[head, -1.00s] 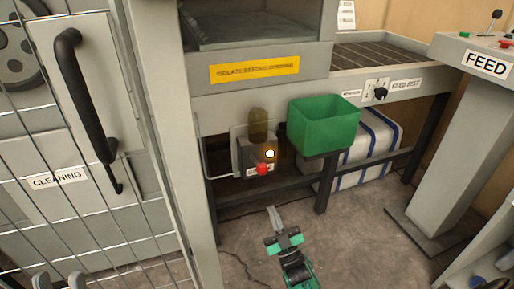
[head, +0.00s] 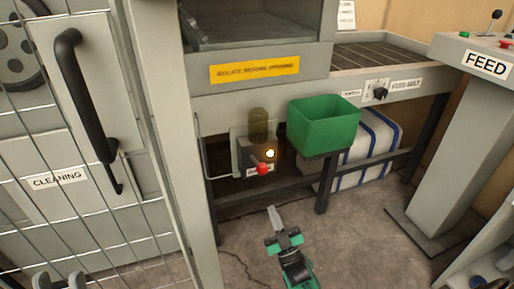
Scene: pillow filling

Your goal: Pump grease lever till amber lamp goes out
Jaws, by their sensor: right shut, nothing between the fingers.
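The grease pump (head: 246,150) is a small grey box with a dark amber reservoir (head: 258,125) on top, mounted low under the machine. Its amber lamp (head: 270,153) is lit. The grease lever ends in a red knob (head: 262,169), at the front just below the lamp. My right gripper (head: 274,213) is shut and empty, in front of and below the lever, apart from it. Grey parts at the lower left edge look like my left gripper (head: 58,282); they are cut off by the frame, and its jaws cannot be judged.
A green bin (head: 324,124) hangs close right of the pump. Dark frame legs (head: 325,186) stand below it, with a blue-striped white bale (head: 366,150) behind. A mesh guard (head: 110,225) and grey post (head: 190,200) stand left. The FEED console (head: 450,130) is right. Floor between is clear.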

